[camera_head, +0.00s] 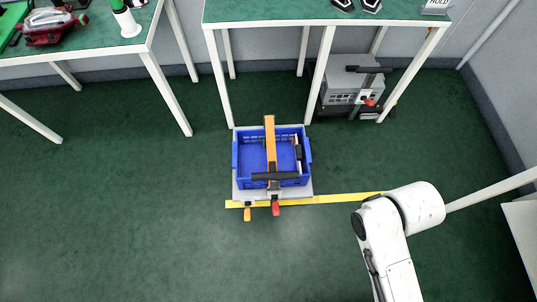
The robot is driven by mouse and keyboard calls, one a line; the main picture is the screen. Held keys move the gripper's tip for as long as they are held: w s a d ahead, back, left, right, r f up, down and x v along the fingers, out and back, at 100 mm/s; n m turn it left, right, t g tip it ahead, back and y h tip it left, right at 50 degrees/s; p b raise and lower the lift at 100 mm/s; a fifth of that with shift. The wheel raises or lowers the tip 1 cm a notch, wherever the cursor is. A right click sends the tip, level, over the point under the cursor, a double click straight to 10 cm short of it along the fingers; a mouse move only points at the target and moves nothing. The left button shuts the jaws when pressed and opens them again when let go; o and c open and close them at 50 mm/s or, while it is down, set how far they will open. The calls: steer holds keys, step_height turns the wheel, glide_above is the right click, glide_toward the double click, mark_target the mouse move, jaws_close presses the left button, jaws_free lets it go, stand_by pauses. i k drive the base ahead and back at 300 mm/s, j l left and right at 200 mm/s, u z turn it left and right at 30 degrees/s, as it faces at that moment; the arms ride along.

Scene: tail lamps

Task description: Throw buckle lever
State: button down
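A blue crate (236,160) stands on a light grey base (304,193) on the floor, in the middle of the view. An orange strap (270,145) runs over it from back to front. A dark bar (275,176) lies across the crate's front, over the strap's lower end. A buckle with a red lever tip (276,209) sits at the base's front edge. A yellow-orange tab (247,214) hangs just left of it. My white arm is at the lower right, apart from the crate. My gripper does not show.
A grey case (350,85) with a red-tipped latch (368,101) sits under the back table (300,12). Another table (100,42) stands at the left. A yellow floor line (340,198) runs right from the crate. The floor in front and left is clear.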

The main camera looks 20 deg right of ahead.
mark_target(247, 210)
steer(key=j+z, duration=0.25)
steer(key=j, duration=0.4)
steer(key=j+z, duration=0.25)
steer(key=j, duration=0.4)
steer(key=j+z, duration=0.25)
steer(key=j, duration=0.35)
steer(key=k+j+z, duration=0.25)
steer(key=j, duration=0.4)
steer(key=i, duration=0.1)
